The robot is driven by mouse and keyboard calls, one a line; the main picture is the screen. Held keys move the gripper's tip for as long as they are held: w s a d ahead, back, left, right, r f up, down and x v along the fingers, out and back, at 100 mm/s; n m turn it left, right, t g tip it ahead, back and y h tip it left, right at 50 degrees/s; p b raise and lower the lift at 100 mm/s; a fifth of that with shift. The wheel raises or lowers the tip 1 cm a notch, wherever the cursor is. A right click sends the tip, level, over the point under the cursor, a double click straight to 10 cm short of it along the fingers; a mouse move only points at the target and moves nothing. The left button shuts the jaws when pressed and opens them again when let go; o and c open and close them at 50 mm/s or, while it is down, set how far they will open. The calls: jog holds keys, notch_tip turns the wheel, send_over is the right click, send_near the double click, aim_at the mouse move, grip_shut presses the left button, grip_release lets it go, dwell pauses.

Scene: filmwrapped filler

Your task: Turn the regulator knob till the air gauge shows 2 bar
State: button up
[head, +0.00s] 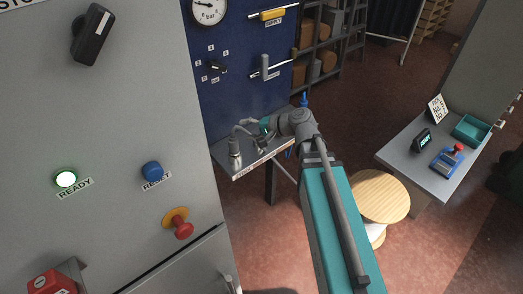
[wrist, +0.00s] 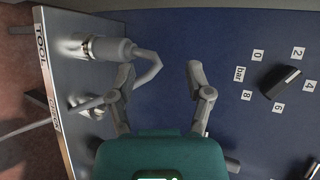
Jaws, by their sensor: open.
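The regulator knob (head: 217,67) is a black bar-shaped knob on the blue panel, ringed by number labels and a "bar" label. In the wrist view the knob (wrist: 281,82) is at the right, clear of my fingers. The round white air gauge (head: 208,10) is above it in the head view, cut by the top edge; I cannot read its needle surely. My gripper (wrist: 161,74) is open and empty in front of the panel. In the head view my gripper (head: 243,130) is small, below the knob, just above the tool shelf (head: 247,172).
The shelf, at left in the wrist view, holds a grey cylindrical tool (wrist: 105,49) close to my fingers. A yellow supply valve handle (head: 272,15) and a grey lever (head: 265,70) stick out right of the knob. A grey cabinet (head: 110,130) fills the left; a round stool (head: 380,197) stands right.

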jog(key=s+d+f+n+g+h, duration=0.2)
jog(key=s+d+f+n+h, duration=0.1)
jog(key=f, duration=0.3)
jog(key=shift+s+d+g+h+p, duration=0.3)
jog(key=shift+s+d+h, duration=0.15)
jog(key=shift+s+h, duration=0.2)
jog(key=shift+d, duration=0.1)
jog(key=s+d+f+n+g+h, duration=0.2)
jog(key=s+d+h, duration=0.4)
jog(key=d, duration=0.4)
notch_tip(320, 180, down, 2)
jog(key=shift+s+d+f+n+g+h, duration=0.2)
jog(key=shift+d+n+g+h, duration=0.2)
jog(key=shift+n+h, duration=0.35)
jog(key=shift+c, duration=0.3)
dwell(2.3)
